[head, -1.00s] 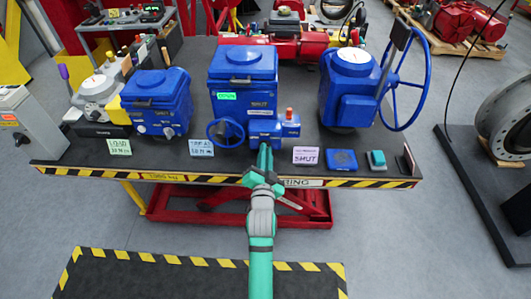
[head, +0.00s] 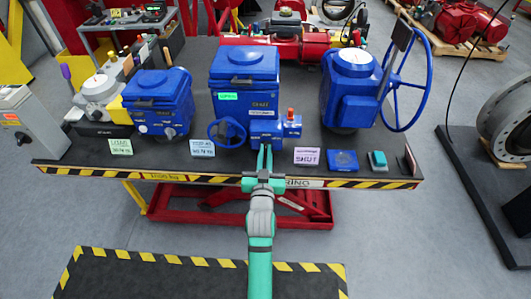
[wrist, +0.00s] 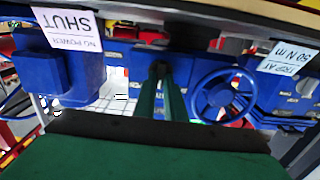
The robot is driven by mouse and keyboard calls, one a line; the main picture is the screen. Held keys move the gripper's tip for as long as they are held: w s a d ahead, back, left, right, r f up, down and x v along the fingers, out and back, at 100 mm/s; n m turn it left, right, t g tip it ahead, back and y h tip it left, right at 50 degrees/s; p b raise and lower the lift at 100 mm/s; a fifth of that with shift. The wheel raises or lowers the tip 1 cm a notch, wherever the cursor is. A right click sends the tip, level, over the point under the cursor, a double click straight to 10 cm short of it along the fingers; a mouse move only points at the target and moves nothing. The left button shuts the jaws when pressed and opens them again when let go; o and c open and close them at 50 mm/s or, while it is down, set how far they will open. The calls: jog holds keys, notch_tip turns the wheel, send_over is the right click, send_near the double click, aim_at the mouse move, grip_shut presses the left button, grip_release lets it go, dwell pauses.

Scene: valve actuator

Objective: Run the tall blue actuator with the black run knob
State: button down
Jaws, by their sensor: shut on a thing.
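The tall blue actuator (head: 245,68) stands at the middle of the bench, with a blue handwheel (head: 226,132) low on its left front. The handwheel also shows in the wrist view (wrist: 222,94). My gripper (head: 265,150) reaches the lower front of this actuator, right of the handwheel. In the wrist view its two green fingers (wrist: 161,84) are shut on the black run knob (wrist: 160,68), a small dark shape at their tips. In the head view the fingers hide most of the knob.
Shorter blue actuators stand left (head: 158,100) and right (head: 350,88), the right one with a large handwheel (head: 408,85). A small housing with a red-orange top (head: 291,114) sits right of my fingers. A "SHUT" card (head: 306,156) and a flat blue box (head: 343,160) lie at the front edge.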

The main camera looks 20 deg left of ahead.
dwell(0.5)
jog(key=c, duration=1.8)
grip_release()
jog(key=shift+s, duration=0.1)
jog(key=v, duration=1)
jog(key=shift+s+r, duration=0.1)
jog(key=shift+s, duration=0.25)
jog(key=shift+w+d, duration=0.1)
jog(key=shift+d, duration=0.05)
jog(key=s+d+f+m+h, duration=0.1)
jog(key=s+d+f, duration=0.2)
jog(key=s, duration=0.3)
jog(key=s+d+f+g+h, duration=0.1)
jog(key=s+d+f, duration=0.2)
jog(key=s+d, duration=0.15)
jog(key=s+d+f+m+h, duration=0.1)
jog(key=s+d+f, duration=0.15)
jog(key=s, duration=0.45)
jog(key=s+d, duration=0.2)
jog(key=s, duration=0.3)
jog(key=s+d+h, duration=0.1)
jog(key=s+d, duration=0.1)
jog(key=s, duration=0.4)
jog(key=s+d+r+m+g+h, duration=0.1)
jog(key=s+d, duration=0.1)
jog(key=s, duration=0.4)
jog(key=shift+s+d+r, duration=0.1)
jog(key=shift+s+d, duration=0.05)
jog(key=shift+d, duration=0.1)
